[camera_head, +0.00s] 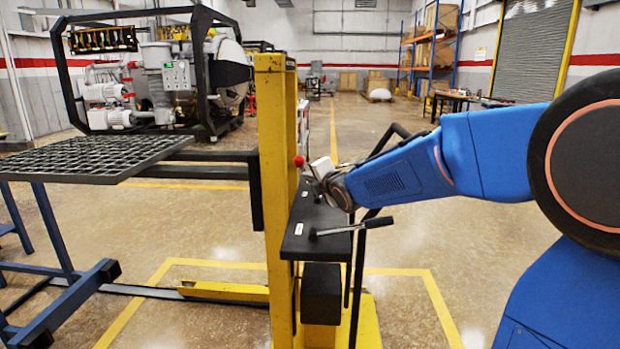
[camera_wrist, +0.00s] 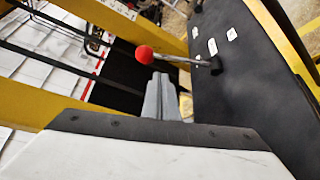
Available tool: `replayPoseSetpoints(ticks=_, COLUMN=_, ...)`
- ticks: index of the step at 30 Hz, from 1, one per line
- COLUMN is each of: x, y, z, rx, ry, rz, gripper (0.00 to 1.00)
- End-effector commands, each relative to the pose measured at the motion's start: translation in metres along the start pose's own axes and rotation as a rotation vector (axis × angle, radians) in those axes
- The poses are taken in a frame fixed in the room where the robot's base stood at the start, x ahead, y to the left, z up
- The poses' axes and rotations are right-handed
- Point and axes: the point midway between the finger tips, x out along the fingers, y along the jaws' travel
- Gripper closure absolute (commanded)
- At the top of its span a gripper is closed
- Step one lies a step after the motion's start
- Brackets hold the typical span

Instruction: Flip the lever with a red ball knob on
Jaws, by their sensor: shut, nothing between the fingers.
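The red ball knob (camera_wrist: 144,54) sits at the end of a thin metal lever rod (camera_wrist: 185,60) in the wrist view. The rod runs to a black pivot (camera_wrist: 212,66) on the black panel. In the head view the red knob (camera_head: 299,161) shows beside the yellow mast, above the far end of the black panel (camera_head: 306,229). My gripper (camera_wrist: 160,80) is shut and empty. Its fingertips appear just below the knob in the wrist view; I cannot tell whether they touch it. In the head view my white gripper body (camera_head: 322,167) is just right of the knob, its fingertips unclear.
A black-handled lever (camera_head: 340,231) sticks out from the near end of the panel. The yellow mast (camera_head: 272,200) stands left of the panel. A black grate table (camera_head: 100,157) is at left, with the furnace (camera_head: 170,75) behind. Open floor lies at right.

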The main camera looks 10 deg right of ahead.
Motion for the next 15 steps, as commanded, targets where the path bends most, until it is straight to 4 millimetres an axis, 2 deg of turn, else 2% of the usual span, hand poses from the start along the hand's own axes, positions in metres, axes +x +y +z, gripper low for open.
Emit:
replayPoseSetpoints(ticks=9, x=0.047, y=-0.001, z=-0.001, rx=0.000, ry=0.001, rz=-0.002, gripper=1.00)
replayPoseSetpoints(ticks=15, x=0.067, y=0.000, z=0.000, rx=0.001, ry=0.000, rz=-0.001, gripper=1.00)
